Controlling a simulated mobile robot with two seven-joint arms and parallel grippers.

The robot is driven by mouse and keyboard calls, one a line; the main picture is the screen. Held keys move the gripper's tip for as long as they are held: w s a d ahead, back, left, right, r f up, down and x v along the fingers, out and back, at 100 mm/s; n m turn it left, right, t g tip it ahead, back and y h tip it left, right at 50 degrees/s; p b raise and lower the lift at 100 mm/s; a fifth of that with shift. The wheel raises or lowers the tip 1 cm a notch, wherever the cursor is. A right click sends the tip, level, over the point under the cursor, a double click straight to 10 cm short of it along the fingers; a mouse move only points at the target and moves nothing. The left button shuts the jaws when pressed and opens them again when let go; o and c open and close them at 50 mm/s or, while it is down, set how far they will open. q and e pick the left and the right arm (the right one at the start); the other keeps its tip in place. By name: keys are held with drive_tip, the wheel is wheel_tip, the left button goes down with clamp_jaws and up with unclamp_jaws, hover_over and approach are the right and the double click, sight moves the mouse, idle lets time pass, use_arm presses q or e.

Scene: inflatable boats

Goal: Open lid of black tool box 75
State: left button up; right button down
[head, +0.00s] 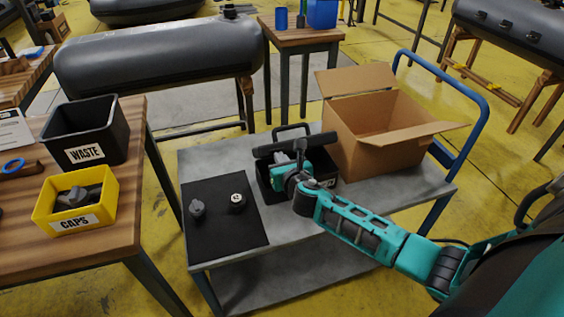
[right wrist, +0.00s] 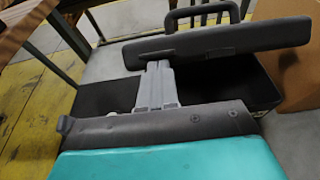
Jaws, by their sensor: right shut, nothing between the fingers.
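The black tool box (head: 327,180) stands on the grey cart beside the cardboard box. Its lid (head: 318,143) shows as a long dark bar raised above the box body, with a dark gap below it; how far it is open is hard to tell. A handle (head: 292,128) rises behind the lid. In the right wrist view, the lid (right wrist: 240,38) crosses the upper part. My right gripper (head: 283,159) is shut and empty over the box. Its grey fingertips (right wrist: 158,68) are at the lid's near edge; contact is unclear. My left gripper is out of view.
The open cardboard box (head: 368,142) stands close on the right. A black mat (head: 225,225) with two small parts lies on the cart's left. A wooden table (head: 125,220) at left holds the WASTE bin (head: 85,135) and yellow CAPS bin (head: 77,203). A blue cart handle (head: 455,85) rises at right.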

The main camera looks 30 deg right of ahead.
sight(277, 149)
drive_tip(key=shift+w+d+r+p, duration=0.1)
drive_tip(key=shift+w+r+p, duration=0.2)
drive_tip(key=shift+w+r, duration=0.2)
drive_tip(key=shift+r, duration=0.1)
drive_tip(key=shift+w+d+r+p, duration=0.25)
drive_tip(key=shift+w+r+p, duration=0.55)
drive_tip(key=shift+w, duration=0.3)
drive_tip(key=shift+w+r, duration=0.1)
drive_tip(key=shift+w+d+r, duration=0.15)
drive_tip(key=shift+w+r, duration=0.15)
drive_tip(key=shift+w, duration=0.3)
drive_tip(key=shift+w+d+r, duration=0.15)
drive_tip(key=shift+w+r, duration=0.1)
drive_tip(key=shift+w, duration=0.5)
